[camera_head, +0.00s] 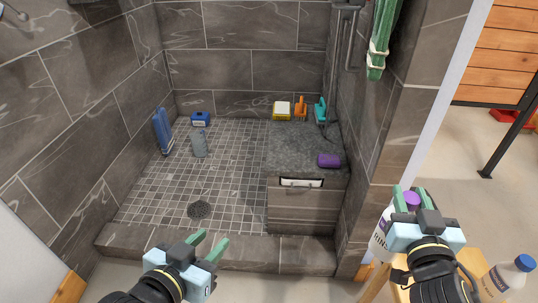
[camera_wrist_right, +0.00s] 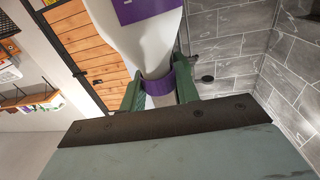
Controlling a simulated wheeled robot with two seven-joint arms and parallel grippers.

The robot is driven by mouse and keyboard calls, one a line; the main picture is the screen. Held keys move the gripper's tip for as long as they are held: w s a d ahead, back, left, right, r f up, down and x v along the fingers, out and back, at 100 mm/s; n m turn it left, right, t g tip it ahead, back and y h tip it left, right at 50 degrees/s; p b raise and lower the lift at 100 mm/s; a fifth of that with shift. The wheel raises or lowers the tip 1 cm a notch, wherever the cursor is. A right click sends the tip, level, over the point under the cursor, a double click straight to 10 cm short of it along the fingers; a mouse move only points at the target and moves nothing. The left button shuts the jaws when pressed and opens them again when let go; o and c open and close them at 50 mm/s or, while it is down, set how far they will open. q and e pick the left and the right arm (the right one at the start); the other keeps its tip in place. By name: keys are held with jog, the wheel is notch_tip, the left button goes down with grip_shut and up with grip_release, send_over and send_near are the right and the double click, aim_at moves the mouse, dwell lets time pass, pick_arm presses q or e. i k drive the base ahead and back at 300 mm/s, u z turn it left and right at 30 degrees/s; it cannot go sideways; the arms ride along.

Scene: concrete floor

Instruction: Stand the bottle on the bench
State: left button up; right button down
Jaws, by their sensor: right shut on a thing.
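A white bottle with purple markings and a purple cap (camera_head: 383,236) is at the lower right of the head view, outside the shower. My right gripper (camera_head: 411,197) is shut on it at the purple cap and neck. The right wrist view shows the white body (camera_wrist_right: 150,42) beyond the fingers (camera_wrist_right: 158,88), its far end cut off. The tiled bench (camera_head: 290,158) with a grey stone top stands in the shower, left of and beyond the bottle. My left gripper (camera_head: 207,243) is open and empty in front of the shower curb.
A purple object (camera_head: 328,160) lies at the bench's front right. Yellow (camera_head: 282,111), orange (camera_head: 300,108) and teal (camera_head: 320,110) items stand along its back. The bench's middle is clear. A tiled pillar (camera_head: 395,130) stands between bottle and bench. A blue-capped bottle (camera_head: 505,277) is at right.

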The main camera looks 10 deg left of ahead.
aim_at(302, 150)
jog(key=z, duration=0.1)
jog(key=k, duration=0.15)
jog(key=u, duration=0.95)
jog(key=i, duration=1.25)
jog(key=z, duration=0.25)
